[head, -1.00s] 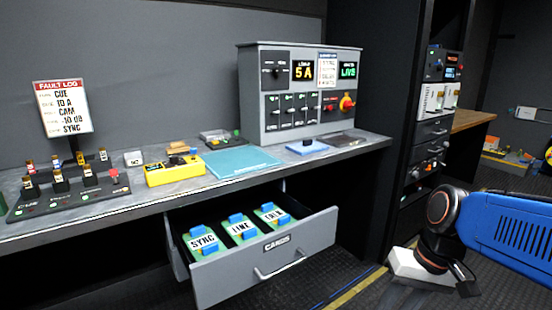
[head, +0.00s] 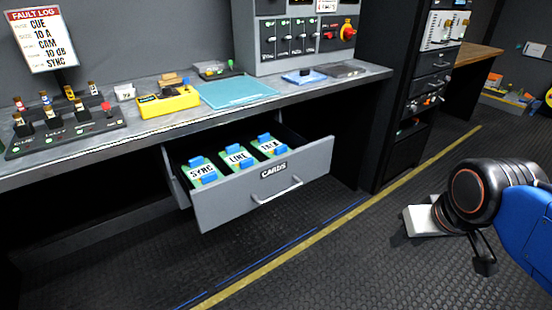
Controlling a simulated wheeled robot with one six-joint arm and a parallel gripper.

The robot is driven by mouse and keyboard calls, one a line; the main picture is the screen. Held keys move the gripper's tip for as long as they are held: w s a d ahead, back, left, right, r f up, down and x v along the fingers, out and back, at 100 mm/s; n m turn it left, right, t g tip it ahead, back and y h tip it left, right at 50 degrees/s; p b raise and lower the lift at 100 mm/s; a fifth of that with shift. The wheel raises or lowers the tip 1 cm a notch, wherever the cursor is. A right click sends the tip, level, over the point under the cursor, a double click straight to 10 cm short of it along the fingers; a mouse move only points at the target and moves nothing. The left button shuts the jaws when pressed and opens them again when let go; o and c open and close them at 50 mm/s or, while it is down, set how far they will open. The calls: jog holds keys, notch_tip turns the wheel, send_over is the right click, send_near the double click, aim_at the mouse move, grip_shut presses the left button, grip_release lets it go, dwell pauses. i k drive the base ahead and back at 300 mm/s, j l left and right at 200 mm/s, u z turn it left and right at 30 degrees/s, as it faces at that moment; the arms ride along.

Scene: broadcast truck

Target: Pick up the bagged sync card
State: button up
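The sync card (head: 201,172) lies in the left slot of the open drawer (head: 250,198) marked CARDS. It is green with blue end pieces and a white label reading SYNC. A clear bag around it cannot be made out. My gripper (head: 430,219) is at the right, over the floor and well apart from the drawer. A white block and dark parts show at the arm's end; its fingers cannot be made out, nor whether they are open or shut.
LINE (head: 238,157) and TALK (head: 271,146) cards lie beside the sync card. The worktop (head: 300,92) overhangs the drawer's back. A yellow box (head: 168,101) and a teal mat (head: 238,91) lie on it. A dark rack (head: 408,130) stands right. The floor (head: 330,265) in front is clear.

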aim_at(199, 171)
jog(key=u, duration=1.45)
jog(key=i+z, duration=0.25)
jog(key=z, duration=0.15)
jog(key=i+z, duration=0.4)
jog(key=k+l, duration=0.05)
jog(key=k, duration=0.05)
